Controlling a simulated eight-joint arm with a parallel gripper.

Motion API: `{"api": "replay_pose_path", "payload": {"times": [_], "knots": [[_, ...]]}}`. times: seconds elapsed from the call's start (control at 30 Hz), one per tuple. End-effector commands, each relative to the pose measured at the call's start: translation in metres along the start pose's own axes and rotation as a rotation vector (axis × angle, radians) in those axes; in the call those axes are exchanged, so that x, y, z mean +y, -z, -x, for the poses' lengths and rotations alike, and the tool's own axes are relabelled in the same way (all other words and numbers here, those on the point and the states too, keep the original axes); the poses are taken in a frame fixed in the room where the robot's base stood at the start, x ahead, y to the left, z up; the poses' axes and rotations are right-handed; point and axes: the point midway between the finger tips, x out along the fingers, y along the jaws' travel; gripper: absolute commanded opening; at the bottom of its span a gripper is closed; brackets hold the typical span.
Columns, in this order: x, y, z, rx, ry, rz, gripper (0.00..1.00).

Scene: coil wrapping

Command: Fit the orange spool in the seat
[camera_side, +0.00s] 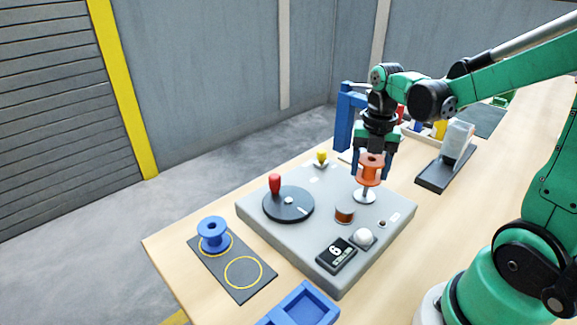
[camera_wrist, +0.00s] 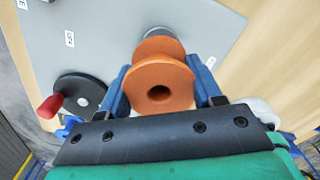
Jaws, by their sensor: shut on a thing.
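My gripper (camera_side: 371,165) is shut on the orange spool (camera_side: 370,178), one blue finger on each side. The spool is upright, over a silver round seat (camera_side: 364,197) with a short stem on the grey machine plate (camera_side: 320,204). The spool's lower flange is near the top of the stem; I cannot tell whether they touch. In the wrist view the orange spool (camera_wrist: 160,88) is between the blue fingers of my gripper (camera_wrist: 163,95), its flange with a dark centre hole towards the camera.
A black crank disc (camera_side: 290,206) with a red handle, a copper coil (camera_side: 345,215), a white dome (camera_side: 363,237) and a counter (camera_side: 336,254) are on the plate. A blue spool (camera_side: 213,234) stands on a dark mat (camera_side: 223,262). A dark stand (camera_side: 446,168) is right.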

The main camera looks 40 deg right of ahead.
Motion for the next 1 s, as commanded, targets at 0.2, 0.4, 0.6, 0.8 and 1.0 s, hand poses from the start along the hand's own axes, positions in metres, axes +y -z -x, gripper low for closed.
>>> {"api": "replay_pose_path", "payload": {"times": [0.2, 0.4, 0.6, 0.8, 1.0], "knots": [[0.0, 0.0, -0.006, 0.0, 0.0, 0.0, 0.06], [0.0, 0.0, -0.011, 0.0, 0.0, 0.0, 0.06], [0.0, 0.0, -0.015, 0.0, 0.0, 0.0, 0.06], [0.0, 0.0, -0.021, 0.0, 0.0, 0.0, 0.06], [0.0, 0.0, -0.026, 0.0, 0.0, 0.0, 0.06]]}}
